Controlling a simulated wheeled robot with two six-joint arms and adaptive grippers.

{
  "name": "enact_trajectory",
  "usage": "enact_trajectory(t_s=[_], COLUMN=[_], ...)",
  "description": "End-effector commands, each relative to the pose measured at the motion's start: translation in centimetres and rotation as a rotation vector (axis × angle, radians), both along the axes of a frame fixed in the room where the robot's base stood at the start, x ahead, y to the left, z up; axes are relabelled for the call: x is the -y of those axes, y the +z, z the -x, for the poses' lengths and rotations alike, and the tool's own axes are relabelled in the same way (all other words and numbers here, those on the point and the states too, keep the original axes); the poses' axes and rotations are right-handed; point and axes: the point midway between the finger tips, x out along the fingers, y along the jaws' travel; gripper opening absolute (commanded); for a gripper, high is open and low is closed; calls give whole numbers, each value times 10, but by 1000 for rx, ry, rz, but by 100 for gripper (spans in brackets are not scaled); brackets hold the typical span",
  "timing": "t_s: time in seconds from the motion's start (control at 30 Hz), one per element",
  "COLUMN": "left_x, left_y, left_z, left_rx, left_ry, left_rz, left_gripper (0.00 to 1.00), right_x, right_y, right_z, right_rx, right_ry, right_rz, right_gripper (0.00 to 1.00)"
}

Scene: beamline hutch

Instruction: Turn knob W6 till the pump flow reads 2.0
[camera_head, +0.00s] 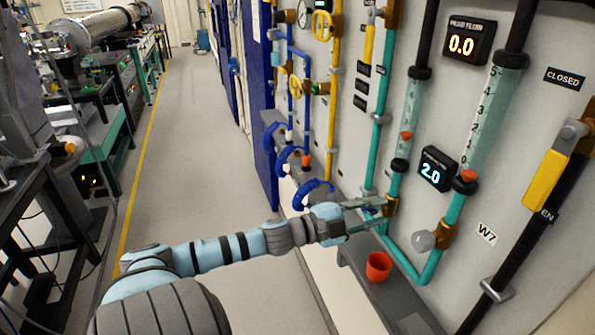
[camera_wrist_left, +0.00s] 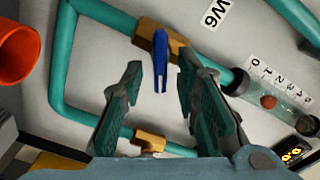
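Knob W6 is a blue lever-shaped handle (camera_wrist_left: 161,58) on a brass valve body, beside the W6 label (camera_wrist_left: 213,13) in the wrist view. My left gripper (camera_head: 376,209) is at this valve (camera_head: 391,205) in the head view. Its fingers are open, one on each side of the blue handle, with gaps visible; contact cannot be told. The lower display (camera_head: 437,169) reads 2.0 in blue; its small label is hard to read. The upper display (camera_head: 463,43), whose label looks like HEAD FLOW, reads 0.0 in orange. My right gripper is not in view.
A grey round knob (camera_head: 424,240) sits on a brass valve near the W7 label (camera_head: 487,234). An orange cup (camera_head: 378,267) stands on the grey ledge below. A yellow handle (camera_head: 544,181) is at the right. Teal pipes run close around the gripper. The floor aisle is clear.

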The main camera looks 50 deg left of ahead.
Motion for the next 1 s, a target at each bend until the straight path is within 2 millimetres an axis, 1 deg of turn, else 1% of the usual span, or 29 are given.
enact_trajectory(t_s=[0.07, 0.17, 0.27, 0.3, 0.37, 0.4, 0.43, 0.5, 0.57, 0.6, 0.67, 0.8, 0.87, 0.93, 0.97, 1.0], left_x=[0, -3, -7, -10, -15, -17, -19, -22, -26, -29, -34, -46, -51, -57, -61, -68], left_y=[1, 3, 6, 6, 6, 12, 18, 22, 23, 23, 22, 16, 13, 10, 5, -6], left_z=[0, -1, -2, -3, -5, -2, 4, 15, 29, 39, 57, 98, 115, 134, 137, 137], left_rx=[-14, -67, -163, -211, -291, -321, -321, -319, -321, -321, -321, -322, -323, -325, -317, -314], left_ry=[0, 0, 1, 1, 0, 4, 6, 6, 6, 6, 7, 5, 5, 5, 18, 50], left_rz=[46, 220, 537, 697, 962, 1058, 1050, 1045, 1044, 1043, 1041, 1037, 1036, 1033, 1029, 1016], left_gripper=[28, 28, 28, 28, 28, 28, 28, 28, 28, 28, 28, 28, 28, 28, 28, 28], right_x=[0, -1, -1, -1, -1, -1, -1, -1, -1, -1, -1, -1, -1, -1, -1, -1], right_y=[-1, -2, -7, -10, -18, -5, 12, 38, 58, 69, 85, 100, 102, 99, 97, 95], right_z=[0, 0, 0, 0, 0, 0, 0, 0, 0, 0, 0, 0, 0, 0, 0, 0], right_rx=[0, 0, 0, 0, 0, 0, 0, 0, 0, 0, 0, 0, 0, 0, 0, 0], right_ry=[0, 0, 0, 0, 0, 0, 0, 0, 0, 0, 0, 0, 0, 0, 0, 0], right_rz=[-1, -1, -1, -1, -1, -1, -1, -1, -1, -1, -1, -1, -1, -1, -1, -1], right_gripper=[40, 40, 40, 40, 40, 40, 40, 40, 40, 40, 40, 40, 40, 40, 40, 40])
